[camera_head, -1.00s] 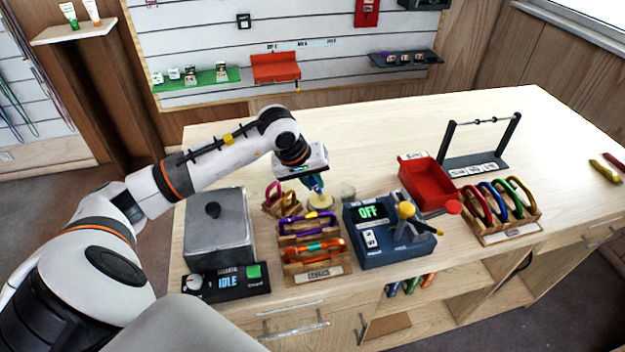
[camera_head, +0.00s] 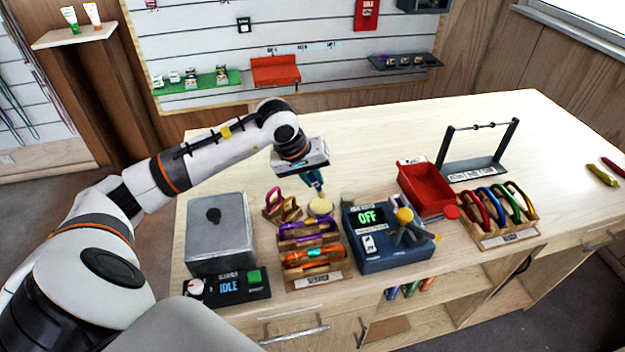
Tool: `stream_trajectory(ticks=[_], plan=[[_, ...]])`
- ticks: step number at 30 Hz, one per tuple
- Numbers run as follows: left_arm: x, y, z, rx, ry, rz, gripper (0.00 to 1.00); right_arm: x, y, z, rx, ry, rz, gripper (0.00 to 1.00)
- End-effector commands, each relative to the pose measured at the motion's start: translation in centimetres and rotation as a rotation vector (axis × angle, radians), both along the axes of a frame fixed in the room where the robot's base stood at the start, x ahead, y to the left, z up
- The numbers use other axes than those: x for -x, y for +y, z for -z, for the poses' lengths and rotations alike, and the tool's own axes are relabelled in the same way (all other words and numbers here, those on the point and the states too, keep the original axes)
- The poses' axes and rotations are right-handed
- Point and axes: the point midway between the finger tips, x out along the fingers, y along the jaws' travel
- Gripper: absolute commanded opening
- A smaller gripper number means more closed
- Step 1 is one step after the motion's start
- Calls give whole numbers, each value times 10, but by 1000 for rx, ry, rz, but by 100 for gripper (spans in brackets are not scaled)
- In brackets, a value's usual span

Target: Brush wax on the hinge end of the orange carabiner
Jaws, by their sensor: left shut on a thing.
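The orange carabiner (camera_head: 300,257) lies in the front slot of a wooden rack (camera_head: 319,273), with a small teal band on it. A purple carabiner (camera_head: 308,228) lies in the slot behind it. My left gripper (camera_head: 314,180) points down behind the rack, over a round pale yellow pot or pad (camera_head: 320,206). It is shut on a small blue-teal thing, perhaps the brush, whose lower end meets or hides the pale yellow top; contact cannot be told. My right gripper is not in view.
A grey lidded cleaner (camera_head: 217,234) reading IDLE stands left of the rack. A blue tester (camera_head: 375,236) reading OFF stands right. A red tray (camera_head: 426,188), a rack of coloured carabiners (camera_head: 500,222) and a dark stand (camera_head: 472,170) are further right. The back table is clear.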

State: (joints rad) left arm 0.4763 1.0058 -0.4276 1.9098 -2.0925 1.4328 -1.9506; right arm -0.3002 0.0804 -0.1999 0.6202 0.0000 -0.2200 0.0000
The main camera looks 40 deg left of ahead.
Motion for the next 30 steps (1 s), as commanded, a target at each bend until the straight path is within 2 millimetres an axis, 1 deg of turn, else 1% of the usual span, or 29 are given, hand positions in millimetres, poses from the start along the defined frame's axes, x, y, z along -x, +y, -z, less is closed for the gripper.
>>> stream_trajectory(ticks=[1, 13, 17, 30], plan=[[0, 0, -7, 0, -2, 0, 0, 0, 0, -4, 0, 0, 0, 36], [0, 0, -37, 0, -2, -1, 0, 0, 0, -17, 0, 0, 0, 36], [0, 0, -40, 0, -2, 0, 0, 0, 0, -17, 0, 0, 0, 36], [0, 0, -40, 0, -2, -1, 0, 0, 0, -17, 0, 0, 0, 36]])
